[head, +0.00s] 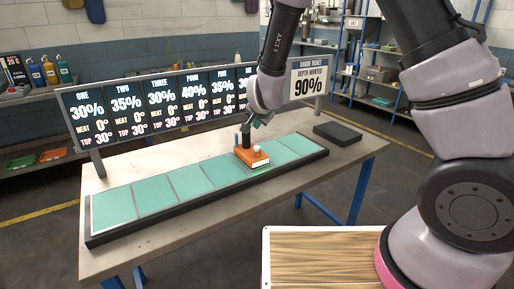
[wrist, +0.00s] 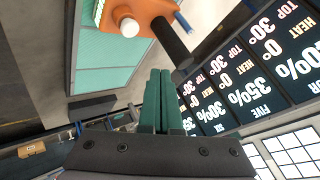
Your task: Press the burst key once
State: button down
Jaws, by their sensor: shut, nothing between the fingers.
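An orange hand unit (head: 252,158) stands on the row of teal panels (head: 190,183) on the table. It has a white round knob (head: 258,148) and a black upright post (head: 244,137); no label shows which part is the burst key. In the wrist view the orange unit (wrist: 150,10), its white knob (wrist: 129,27) and the black post (wrist: 172,40) lie beyond my fingertips. My gripper (wrist: 161,72) has its green fingers shut and empty. In the head view my gripper (head: 256,122) is above and close to the post; whether it touches cannot be told.
A display board (head: 160,103) with several percentage panels stands along the table's back edge. A dark flat block (head: 338,133) lies at the table's right end. The table front (head: 140,258) is clear.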

aim_at(257, 149)
jog(key=shift+f, duration=2.8)
jog(key=shift+f, duration=0.4)
jog(key=shift+f, duration=0.55)
dwell(0.4)
dwell(0.3)
jog(key=shift+r, duration=1)
jog(key=shift+r, duration=2.5)
